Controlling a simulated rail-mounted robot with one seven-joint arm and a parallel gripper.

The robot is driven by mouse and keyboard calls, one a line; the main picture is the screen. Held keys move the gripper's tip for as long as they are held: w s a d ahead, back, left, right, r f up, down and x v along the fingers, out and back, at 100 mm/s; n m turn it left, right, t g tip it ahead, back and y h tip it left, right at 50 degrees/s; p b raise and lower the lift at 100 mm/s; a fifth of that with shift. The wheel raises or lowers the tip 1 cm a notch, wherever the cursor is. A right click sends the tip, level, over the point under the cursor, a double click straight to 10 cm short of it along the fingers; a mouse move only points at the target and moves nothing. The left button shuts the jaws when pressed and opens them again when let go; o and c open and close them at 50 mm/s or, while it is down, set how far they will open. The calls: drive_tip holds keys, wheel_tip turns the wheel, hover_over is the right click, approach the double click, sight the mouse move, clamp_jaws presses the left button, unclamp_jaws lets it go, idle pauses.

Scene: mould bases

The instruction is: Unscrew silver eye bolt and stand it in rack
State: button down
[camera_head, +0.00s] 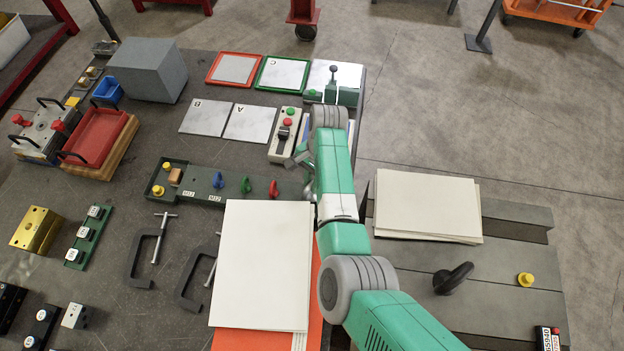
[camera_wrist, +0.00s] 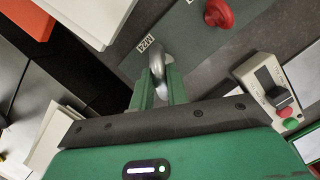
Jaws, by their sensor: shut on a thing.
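I cannot tell whether the bolt is in a hole or just above the rack. In the head view the rack (camera_head: 203,180) holds a blue, a green and a red eye bolt. The red eye bolt (camera_wrist: 218,13) also shows in the wrist view. My arm hides the rack's right end and most of the gripper there.
White sheets (camera_head: 264,255) lie in front of the rack, and a control box (camera_head: 285,135) stands behind it. Clamps (camera_head: 150,248) lie front left. A grey mould base (camera_head: 520,258) at the right carries a black eye bolt (camera_head: 455,279) and a yellow piece (camera_head: 525,279).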

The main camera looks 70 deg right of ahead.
drive_tip(key=shift+f, duration=0.15)
drive_tip(key=shift+d+b+x, duration=0.25)
drive_tip(key=shift+b+x, duration=0.75)
drive_tip(key=shift+x, duration=0.2)
drive_tip(key=shift+s+f, duration=0.1)
drive_tip(key=c, duration=1.3)
unclamp_jaws()
drive_tip(key=v, duration=0.8)
